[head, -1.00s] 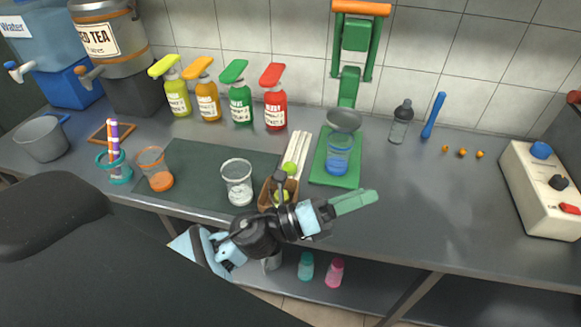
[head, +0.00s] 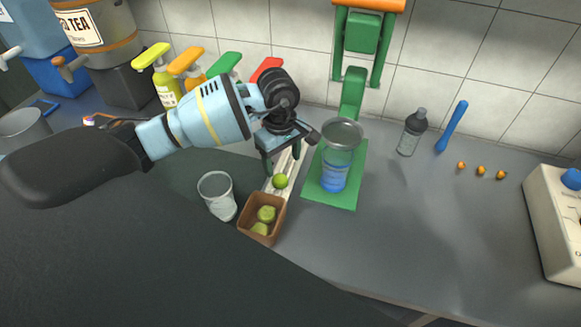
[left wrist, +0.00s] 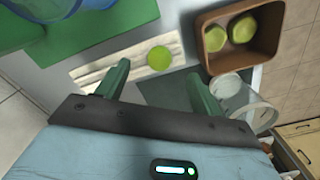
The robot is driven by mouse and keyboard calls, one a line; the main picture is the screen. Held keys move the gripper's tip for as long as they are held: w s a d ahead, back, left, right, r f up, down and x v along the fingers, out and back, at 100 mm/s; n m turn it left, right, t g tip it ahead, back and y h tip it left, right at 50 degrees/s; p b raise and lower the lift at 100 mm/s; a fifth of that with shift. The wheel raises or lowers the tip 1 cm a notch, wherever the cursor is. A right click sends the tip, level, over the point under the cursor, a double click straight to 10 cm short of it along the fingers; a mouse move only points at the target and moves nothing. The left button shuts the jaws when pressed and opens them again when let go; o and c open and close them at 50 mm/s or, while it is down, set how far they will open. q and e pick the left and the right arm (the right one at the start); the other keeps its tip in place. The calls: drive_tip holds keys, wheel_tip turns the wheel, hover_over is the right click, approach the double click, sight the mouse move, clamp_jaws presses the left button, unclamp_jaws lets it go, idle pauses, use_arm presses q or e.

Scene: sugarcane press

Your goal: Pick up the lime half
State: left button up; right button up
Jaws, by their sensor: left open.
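A small round green lime piece (head: 280,181) lies by the near end of the pale strips (head: 292,168), just behind the brown box. It also shows in the left wrist view (left wrist: 160,59), where I cannot make out a cut face. My left gripper (head: 283,163) points down above it, open and empty. In the left wrist view the two green fingertips (left wrist: 158,72) stand apart, with the lime piece showing in the gap between them. Two more green limes (head: 265,214) sit inside the brown box (head: 246,229). My right gripper is out of view.
A clear glass (head: 218,197) stands left of the box. The green press (head: 363,32), with a blue-bottomed cup (head: 335,172) on its base, stands close to the right. Pump bottles (head: 162,75) stand behind my left arm. The counter at right is mostly clear.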

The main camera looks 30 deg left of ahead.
sight(280, 177)
use_arm(q)
drive_tip(key=shift+w+a+r, duration=0.1)
drive_tip(key=shift+w+a, duration=0.05)
drive_tip(key=shift+a, duration=0.25)
drive_tip(key=shift+s+f, duration=0.3)
drive_tip(key=shift+s, duration=0.1)
drive_tip(key=shift+w+a+f, duration=0.1)
drive_tip(key=shift+w+f, duration=0.1)
drive_tip(key=shift+f, duration=1.55)
drive_tip(key=shift+w+a+f, duration=0.1)
drive_tip(key=shift+w+f, duration=0.1)
drive_tip(key=shift+f, duration=1.55)
drive_tip(key=c, duration=1.1)
